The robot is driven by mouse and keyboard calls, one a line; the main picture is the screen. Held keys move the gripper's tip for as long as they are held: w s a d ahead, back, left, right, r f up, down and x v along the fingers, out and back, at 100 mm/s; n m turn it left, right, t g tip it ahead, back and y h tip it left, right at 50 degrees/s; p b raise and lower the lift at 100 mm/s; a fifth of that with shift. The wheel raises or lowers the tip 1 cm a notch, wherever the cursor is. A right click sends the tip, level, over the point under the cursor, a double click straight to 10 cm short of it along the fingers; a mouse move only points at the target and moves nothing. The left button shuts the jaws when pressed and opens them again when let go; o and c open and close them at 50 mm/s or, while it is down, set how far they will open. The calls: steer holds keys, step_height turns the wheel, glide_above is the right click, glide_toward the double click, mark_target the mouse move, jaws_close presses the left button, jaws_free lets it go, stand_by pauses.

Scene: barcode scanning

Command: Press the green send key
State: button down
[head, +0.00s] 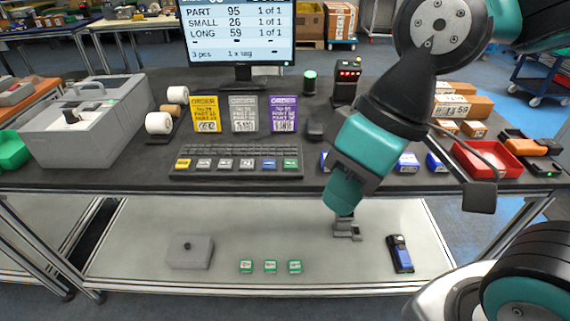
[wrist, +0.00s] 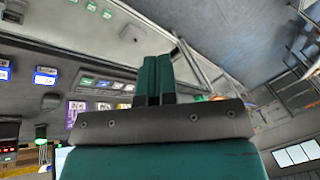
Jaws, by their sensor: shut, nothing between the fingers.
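The green send key (head: 290,163) is the rightmost of a row of coloured keys along the front of the dark keyboard (head: 235,153) on the table. In the wrist view the send key (wrist: 88,81) appears at the left end of the key row, past my fingers. My gripper (head: 341,211) points down in front of the table edge, to the right of the keyboard and apart from it. Its teal fingers (wrist: 155,62) are together and hold nothing.
A monitor (head: 240,38) and three order cards (head: 244,114) stand behind the keyboard. A grey machine (head: 85,120) is at left, a red tray (head: 480,160) at right. Several small boxes lie near my arm. A lower shelf (head: 130,230) holds green blocks (head: 270,266) and a scanner (head: 400,254).

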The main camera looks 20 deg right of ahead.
steer(key=m+t+p, duration=0.8)
steer(key=m, duration=2.1)
glide_above(290, 164)
step_height(290, 164, down, 9)
steer(key=shift+f+h, duration=0.1)
steer(key=shift+h, duration=0.2)
step_height(290, 164, down, 9)
steer(key=b, duration=0.7)
steer(key=shift+f+b, duration=0.3)
steer(key=shift+b, duration=0.1)
